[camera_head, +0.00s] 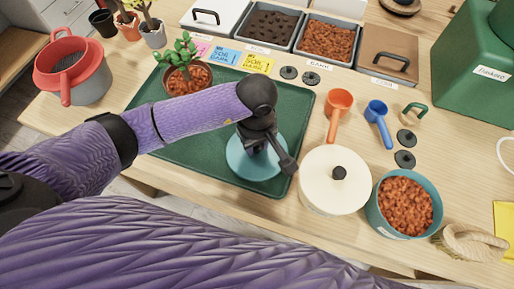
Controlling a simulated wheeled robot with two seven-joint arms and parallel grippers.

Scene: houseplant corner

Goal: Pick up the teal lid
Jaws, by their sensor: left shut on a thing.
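The teal lid (240,160) is a round disc over the front right part of the green tray (185,150). My left gripper (265,150) is above the lid, pointing down, and is shut on it near the middle. The gripper hides the place where it grips, and I cannot tell whether the lid touches the tray. A teal pot (374,212) full of brown bark stands to the right, uncovered. My right gripper is not in view.
A cream lid (320,185) with a dark knob is close to the right of the teal lid. An orange scoop (339,105) and a blue scoop (378,120) lie behind it. A potted plant (188,78) stands on the tray. The tray's left middle looks bare.

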